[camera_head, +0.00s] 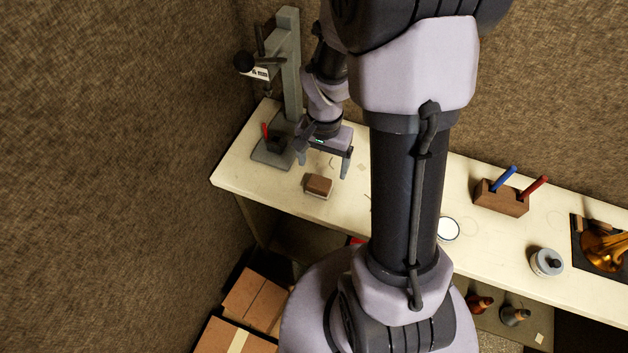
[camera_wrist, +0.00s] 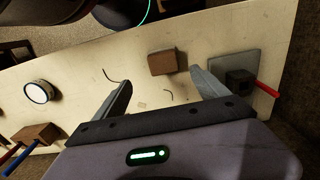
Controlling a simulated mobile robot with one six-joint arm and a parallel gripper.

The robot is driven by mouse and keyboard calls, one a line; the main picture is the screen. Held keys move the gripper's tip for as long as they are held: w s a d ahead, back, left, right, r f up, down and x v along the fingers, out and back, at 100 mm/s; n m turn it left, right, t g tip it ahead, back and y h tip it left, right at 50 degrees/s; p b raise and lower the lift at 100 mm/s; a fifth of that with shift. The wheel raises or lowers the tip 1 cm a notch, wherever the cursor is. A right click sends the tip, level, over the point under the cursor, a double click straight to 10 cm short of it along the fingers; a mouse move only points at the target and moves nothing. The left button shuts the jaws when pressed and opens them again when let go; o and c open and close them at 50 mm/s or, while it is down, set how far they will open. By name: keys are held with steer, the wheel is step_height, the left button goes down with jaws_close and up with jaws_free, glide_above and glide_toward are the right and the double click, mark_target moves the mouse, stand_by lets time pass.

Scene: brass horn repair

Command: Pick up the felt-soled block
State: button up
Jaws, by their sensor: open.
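The felt-soled block (camera_head: 319,185) is a small brown block with a paler layer beneath it. It lies on the pale workbench near its front edge, left of centre in the head view. In the wrist view the block (camera_wrist: 163,62) shows beyond the fingertips, between them and closer to the right finger. My gripper (camera_head: 322,168) is open and empty above the bench, behind the block and apart from it. In the wrist view both fingers of my gripper (camera_wrist: 160,82) are spread wide.
A grey press (camera_head: 289,75) with a red-handled part on its base stands left of my gripper. A wooden holder (camera_head: 502,199) with blue and red handles, a grey tin (camera_head: 546,262) and a brass horn (camera_head: 603,248) are farther right. Cardboard boxes (camera_head: 252,300) sit below.

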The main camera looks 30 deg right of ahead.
mark_target(319, 182)
steer(key=f+b, duration=0.1)
steer(key=f, duration=0.5)
steer(key=f+b, duration=0.1)
steer(key=f, duration=0.2)
steer(key=shift+w+a+f+b, duration=0.2)
steer(key=shift+w+a+b, duration=0.05)
steer(key=shift+b, duration=0.1)
steer(key=shift+r, duration=0.1)
steer(key=c, duration=1.5)
steer(key=shift+o, duration=0.2)
